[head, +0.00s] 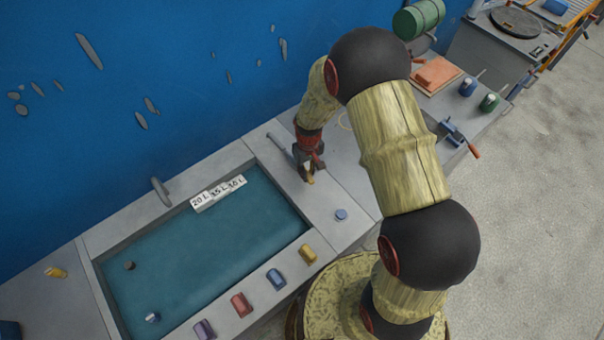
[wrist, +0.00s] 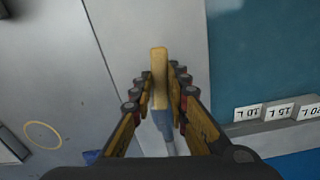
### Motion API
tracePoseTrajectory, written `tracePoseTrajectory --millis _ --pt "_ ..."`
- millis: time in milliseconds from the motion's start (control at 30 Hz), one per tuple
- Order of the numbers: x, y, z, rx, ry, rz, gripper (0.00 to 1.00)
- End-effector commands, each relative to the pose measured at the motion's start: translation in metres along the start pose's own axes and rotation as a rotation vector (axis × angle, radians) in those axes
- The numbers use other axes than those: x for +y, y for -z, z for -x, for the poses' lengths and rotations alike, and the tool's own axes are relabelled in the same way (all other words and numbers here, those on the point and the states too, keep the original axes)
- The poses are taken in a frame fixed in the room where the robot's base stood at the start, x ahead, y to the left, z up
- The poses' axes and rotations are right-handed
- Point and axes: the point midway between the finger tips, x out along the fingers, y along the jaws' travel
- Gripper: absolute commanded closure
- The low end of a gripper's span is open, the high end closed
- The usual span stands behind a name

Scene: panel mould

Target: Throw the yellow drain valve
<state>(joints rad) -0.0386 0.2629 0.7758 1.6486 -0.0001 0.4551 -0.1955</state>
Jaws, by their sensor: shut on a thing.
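A yellow handle (wrist: 159,70), which looks like the yellow drain valve's lever, stands between my fingers in the wrist view. A blue-grey part (wrist: 165,128) shows behind it, partly hidden by the gripper. In the head view my gripper (head: 309,175) is low over the grey rim right of the water tank, with a small yellow end (head: 311,181) showing below it. My gripper (wrist: 160,88) is shut on the yellow handle, a finger on each side. How far the handle has turned cannot be told.
The water tank (head: 318,218) has a white litre scale (head: 218,192) at its back wall. Coloured blocks, including a yellow one (head: 308,253), line its front rim. A small blue disc (head: 341,215) lies near my gripper. A blue clamp (head: 453,133) and cans stand right. A blue wall (head: 140,80) rises behind.

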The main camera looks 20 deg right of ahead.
Motion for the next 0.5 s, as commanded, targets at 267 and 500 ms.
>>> tracePoseTrajectory --millis 267,500 --pt "0.012 0.002 0.001 0.004 -0.001 0.129 1.0" --pt "0.015 0.003 0.001 0.004 -0.002 0.174 1.0"
